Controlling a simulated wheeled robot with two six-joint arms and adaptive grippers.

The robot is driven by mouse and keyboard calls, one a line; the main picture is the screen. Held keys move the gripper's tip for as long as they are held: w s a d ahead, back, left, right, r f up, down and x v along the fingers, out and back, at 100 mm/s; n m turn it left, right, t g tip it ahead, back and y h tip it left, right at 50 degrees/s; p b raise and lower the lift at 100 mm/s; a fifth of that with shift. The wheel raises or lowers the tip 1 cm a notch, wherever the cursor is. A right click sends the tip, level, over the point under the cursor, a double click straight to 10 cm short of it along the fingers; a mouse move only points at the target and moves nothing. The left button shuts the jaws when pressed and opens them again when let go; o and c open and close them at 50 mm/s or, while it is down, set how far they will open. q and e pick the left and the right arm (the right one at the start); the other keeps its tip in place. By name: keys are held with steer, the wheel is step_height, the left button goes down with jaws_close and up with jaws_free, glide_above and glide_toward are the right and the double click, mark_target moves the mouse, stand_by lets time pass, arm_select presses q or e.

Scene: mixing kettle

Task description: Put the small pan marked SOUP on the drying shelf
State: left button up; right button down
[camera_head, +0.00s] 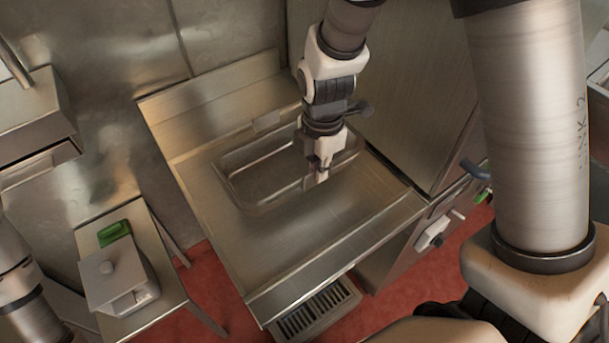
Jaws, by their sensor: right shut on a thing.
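I cannot tell which surface is the drying shelf. My left arm shows at the lower left edge, but its gripper is out of view.
A small steel table (155,225) at the left holds a lidded box (112,278) and a green object (114,232). A steel cabinet (415,80) stands right of the worktop. A floor grate (315,312) lies in front. The worktop's front part is clear.

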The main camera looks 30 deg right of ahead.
step_height(320, 180, down, 5)
steer(key=shift+s+a+f, duration=0.1)
steer(key=shift+f, duration=0.4)
steer(key=c, duration=1.3)
jaws_free()
